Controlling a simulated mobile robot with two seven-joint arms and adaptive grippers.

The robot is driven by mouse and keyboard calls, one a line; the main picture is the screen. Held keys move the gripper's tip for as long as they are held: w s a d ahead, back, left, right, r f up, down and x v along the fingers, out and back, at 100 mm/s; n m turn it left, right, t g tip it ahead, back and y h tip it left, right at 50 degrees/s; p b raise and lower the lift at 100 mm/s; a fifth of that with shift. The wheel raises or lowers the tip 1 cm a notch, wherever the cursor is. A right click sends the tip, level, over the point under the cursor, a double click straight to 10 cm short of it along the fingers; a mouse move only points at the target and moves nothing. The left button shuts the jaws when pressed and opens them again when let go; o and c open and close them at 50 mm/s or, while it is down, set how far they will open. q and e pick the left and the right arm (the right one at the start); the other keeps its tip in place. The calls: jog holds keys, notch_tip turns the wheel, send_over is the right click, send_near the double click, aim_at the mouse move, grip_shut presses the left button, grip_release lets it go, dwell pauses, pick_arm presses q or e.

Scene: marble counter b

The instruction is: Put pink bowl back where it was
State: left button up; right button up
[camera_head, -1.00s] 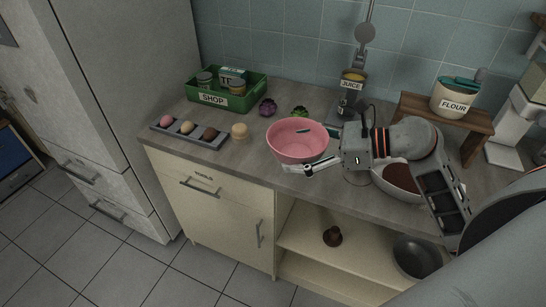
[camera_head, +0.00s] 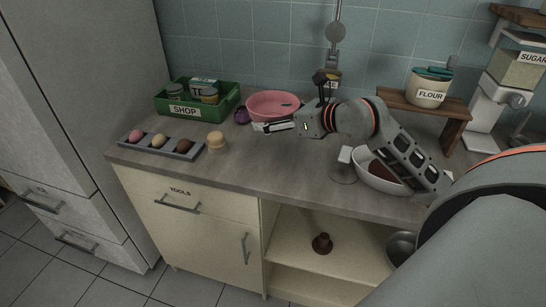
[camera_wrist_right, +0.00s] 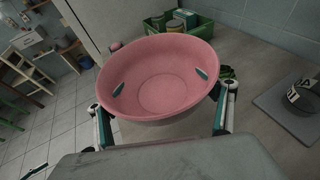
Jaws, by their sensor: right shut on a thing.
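The pink bowl (camera_head: 270,103) is at the back of the counter, right of the green SHOP crate. My right gripper (camera_head: 275,126) reaches it from the front right and is shut on it. In the right wrist view the pink bowl (camera_wrist_right: 165,85) fills the middle, roughly upright, with a gripper finger on either side and teal fingertip parts showing within it. Whether its base touches the counter is hidden.
A juice dispenser (camera_head: 328,80) stands behind my wrist. A white bowl (camera_head: 365,173) is under my forearm. A tray with sweets (camera_head: 170,152) lies front left. The counter's front middle is clear.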

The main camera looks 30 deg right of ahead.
send_over(273, 161)
notch_tip(273, 161, down, 9)
jog(key=shift+w+f+b, duration=0.1)
jog(key=shift+b, duration=0.2)
notch_tip(273, 161, down, 4)
jog(key=shift+r, duration=0.1)
pick_arm(q)
jog(key=shift+s+a+f, duration=0.1)
jog(key=shift+s+f, duration=0.15)
jog(key=shift+f, duration=0.6)
pick_arm(e)
jog(key=shift+f+b, duration=0.3)
jog(key=o, duration=2.1)
pick_arm(q)
jog(key=shift+f, duration=0.1)
pick_arm(e)
jog(key=shift+r, duration=0.1)
